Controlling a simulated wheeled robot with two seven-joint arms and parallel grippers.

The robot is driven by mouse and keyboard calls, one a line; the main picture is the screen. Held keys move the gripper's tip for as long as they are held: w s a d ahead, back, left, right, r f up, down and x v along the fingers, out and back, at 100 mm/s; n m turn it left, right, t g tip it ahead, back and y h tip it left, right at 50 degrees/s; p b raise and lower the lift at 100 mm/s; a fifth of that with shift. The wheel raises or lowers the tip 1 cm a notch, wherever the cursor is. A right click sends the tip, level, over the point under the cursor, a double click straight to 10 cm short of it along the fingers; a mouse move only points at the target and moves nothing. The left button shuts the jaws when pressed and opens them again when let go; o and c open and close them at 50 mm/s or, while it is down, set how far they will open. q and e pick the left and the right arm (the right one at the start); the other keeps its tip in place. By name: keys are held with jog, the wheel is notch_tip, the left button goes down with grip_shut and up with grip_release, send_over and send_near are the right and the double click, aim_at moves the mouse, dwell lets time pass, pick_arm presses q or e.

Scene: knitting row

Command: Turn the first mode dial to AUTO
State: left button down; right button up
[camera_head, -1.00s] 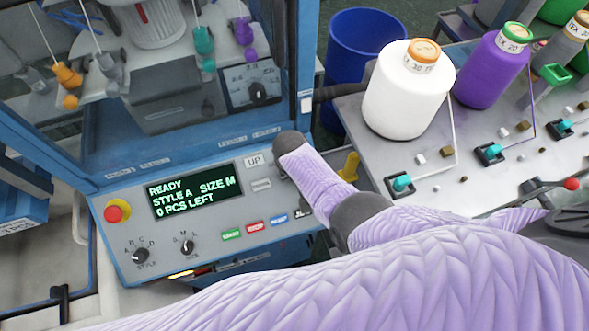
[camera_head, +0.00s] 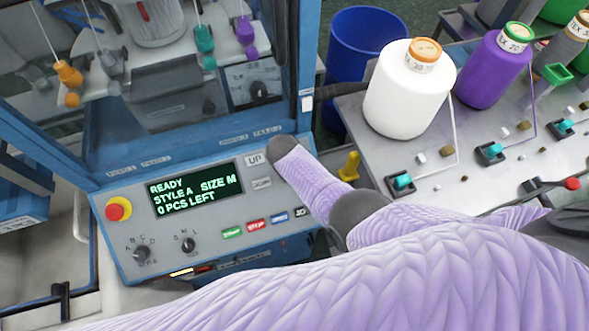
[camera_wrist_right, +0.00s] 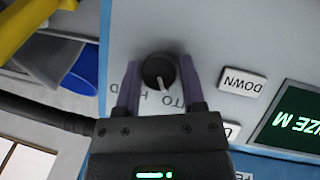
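A round black mode dial (camera_wrist_right: 154,71) with a white pointer line sits on the pale panel in the right wrist view. The pointer points down and slightly right there. Lettering beside it is partly covered by my gripper; "TO" can be read. My right gripper (camera_wrist_right: 160,74) is open, with one purple-grey finger on each side of the dial. A narrow gap shows beside the knob, so the fingers do not appear to press on it. In the head view my right arm hides the dial and the gripper. My left gripper is not in view.
The control panel (camera_head: 115,257) carries a green-lit display (camera_head: 197,190), a red stop button (camera_head: 118,208), a style dial (camera_head: 142,254), a size dial (camera_head: 188,244) and small coloured buttons. A DOWN button (camera_wrist_right: 242,83) is near the gripper. Yarn cones (camera_head: 408,95) stand at the right.

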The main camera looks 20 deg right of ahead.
jog(key=o, duration=0.3)
jog(key=p+v, duration=0.5)
jog(key=v, duration=0.5)
jog(key=shift+w+p, duration=0.1)
jog(key=shift+p, duration=0.3)
